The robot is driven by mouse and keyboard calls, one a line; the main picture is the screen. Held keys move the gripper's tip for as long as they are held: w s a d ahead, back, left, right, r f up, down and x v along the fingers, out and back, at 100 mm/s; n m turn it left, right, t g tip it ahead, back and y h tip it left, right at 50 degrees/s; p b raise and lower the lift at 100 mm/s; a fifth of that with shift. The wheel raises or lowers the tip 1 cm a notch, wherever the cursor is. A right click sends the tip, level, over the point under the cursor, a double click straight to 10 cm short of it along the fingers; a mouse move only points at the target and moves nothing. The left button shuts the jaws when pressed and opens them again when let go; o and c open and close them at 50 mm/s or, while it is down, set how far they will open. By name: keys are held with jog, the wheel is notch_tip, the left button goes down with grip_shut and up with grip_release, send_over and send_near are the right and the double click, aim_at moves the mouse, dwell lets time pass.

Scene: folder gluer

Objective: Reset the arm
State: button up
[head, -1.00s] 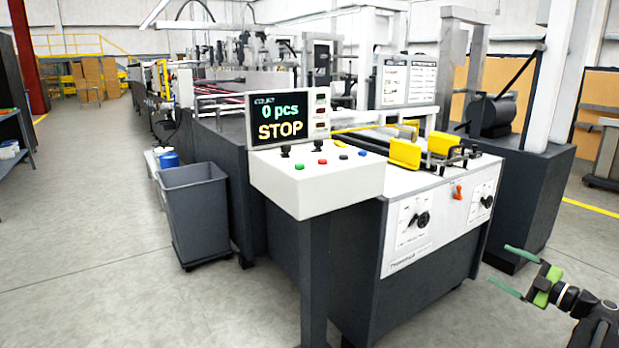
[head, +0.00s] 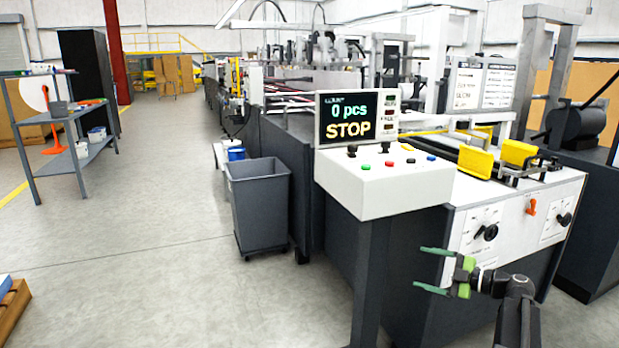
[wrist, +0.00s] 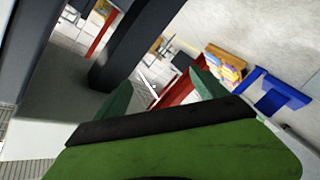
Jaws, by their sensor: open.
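My gripper (head: 432,270) has green fingers and shows at the lower right of the head view, in front of the dark lower body of the machine. Its two fingers are apart, with nothing between them. It points to the left there. In the wrist view my gripper (wrist: 160,95) shows its green body and two fingertips, also spread and empty. My dark arm runs down from it to the bottom edge of the head view.
A control panel (head: 390,190) with buttons and a screen (head: 352,117) reading "0 pcs STOP" stands left of my gripper. A grey bin (head: 258,205) stands beside the machine. A shelf (head: 88,160) is at left. The floor between is clear. A blue object (wrist: 280,95) shows in the wrist view.

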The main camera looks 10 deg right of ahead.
jog(key=a+f+g, duration=0.3)
jog(key=a+f, duration=0.1)
jog(key=a, duration=0.8)
jog(key=a+f+g, duration=0.3)
jog(key=a, duration=0.8)
jog(key=s+a+f+m+g+h, duration=0.5)
jog(key=s+a+f+m+h, duration=0.2)
jog(key=s+a+f, duration=0.6)
jog(key=d+m+h, duration=0.5)
jog(key=d+m, duration=0.4)
jog(key=m, duration=0.3)
notch_tip(320, 180, up, 38)
jog(key=p, duration=3.8)
jog(key=shift+s+a+f+m+g, duration=0.2)
jog(key=shift+s+a+m+g, duration=0.05)
jog(key=shift+a+m+g, duration=0.05)
jog(key=shift+f, duration=0.15)
